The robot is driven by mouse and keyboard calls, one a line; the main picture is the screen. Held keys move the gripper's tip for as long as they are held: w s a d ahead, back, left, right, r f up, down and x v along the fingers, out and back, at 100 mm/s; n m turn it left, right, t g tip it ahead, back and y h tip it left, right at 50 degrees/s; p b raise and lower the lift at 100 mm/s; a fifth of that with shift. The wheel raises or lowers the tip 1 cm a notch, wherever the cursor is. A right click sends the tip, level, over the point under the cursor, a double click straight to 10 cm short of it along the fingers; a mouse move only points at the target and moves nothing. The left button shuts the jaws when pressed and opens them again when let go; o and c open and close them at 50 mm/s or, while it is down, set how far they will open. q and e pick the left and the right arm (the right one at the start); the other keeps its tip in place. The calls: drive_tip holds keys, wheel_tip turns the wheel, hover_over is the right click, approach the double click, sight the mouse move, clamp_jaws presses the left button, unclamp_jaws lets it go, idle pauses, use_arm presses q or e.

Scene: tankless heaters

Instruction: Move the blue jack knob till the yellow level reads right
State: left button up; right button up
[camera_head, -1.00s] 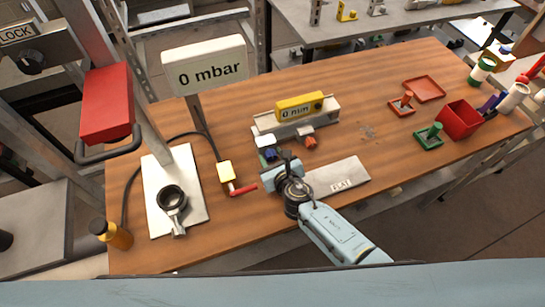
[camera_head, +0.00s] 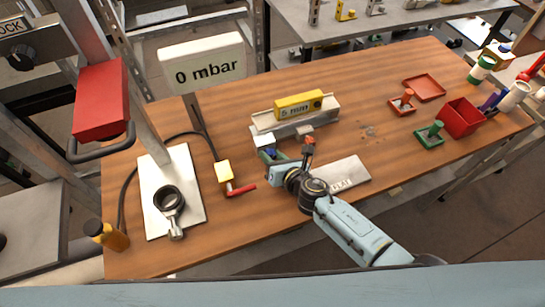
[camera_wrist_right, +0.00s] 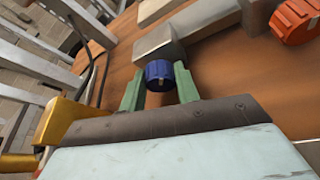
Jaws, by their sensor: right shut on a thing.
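The yellow level (camera_head: 298,105) lies on a grey metal beam (camera_head: 328,109) at the middle of the table; its small display is too blurred to read surely. The blue jack knob (camera_wrist_right: 158,74) sits at the end of a grey metal part in the right wrist view. My right gripper (camera_wrist_right: 159,90) is shut on the knob, with one green fingertip on each side. In the head view the gripper (camera_head: 283,162) is just in front of the beam's left end, and the knob is mostly hidden. My left gripper is not in view.
An orange-red knob (camera_head: 309,142) is close to the right of my gripper. A grey plate (camera_head: 350,171) lies in front. A yellow valve with a red lever (camera_head: 241,189) is to the left.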

drive_tip(key=o, duration=1)
drive_tip(key=shift+c, duration=0.2)
drive_tip(key=p+v, duration=0.3)
drive_tip(key=v, duration=0.9)
drive_tip(key=shift+s, duration=0.15)
drive_tip(key=shift+s+d+r, duration=0.2)
drive_tip(key=shift+s+d, duration=0.1)
drive_tip(key=shift+s, duration=0.2)
